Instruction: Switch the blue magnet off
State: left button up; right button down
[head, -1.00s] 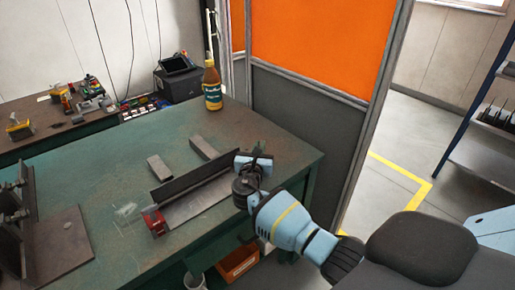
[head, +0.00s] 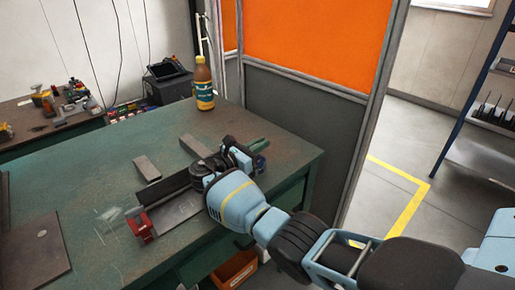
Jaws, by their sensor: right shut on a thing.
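My right gripper (head: 245,154) reaches over the right end of a dark steel angle on the green table. Its jaws are shut at a small dark blue-green thing (head: 261,147), which seems to be the blue magnet. The wrist and fingers hide most of it, so its switch position cannot be told. The steel angle (head: 165,190) lies along a flat steel plate (head: 180,211). A red magnet (head: 143,226) sits at their left end. My left gripper is out of view.
A brown bottle (head: 204,88) stands at the table's back corner. A dark plate (head: 38,243) lies at the left. An orange screen (head: 315,45) borders the back. The table's right corner is clear.

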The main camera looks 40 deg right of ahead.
dwell(0.5)
jog(key=c, duration=1.5)
grip_release()
jog(key=shift+c, duration=0.2)
jog(key=shift+s+a+f+b, duration=0.1)
jog(key=shift+s+a+b, duration=0.05)
jog(key=shift+a, duration=1.8)
jog(key=shift+s+a+b, duration=0.15)
jog(key=shift+a, duration=1.8)
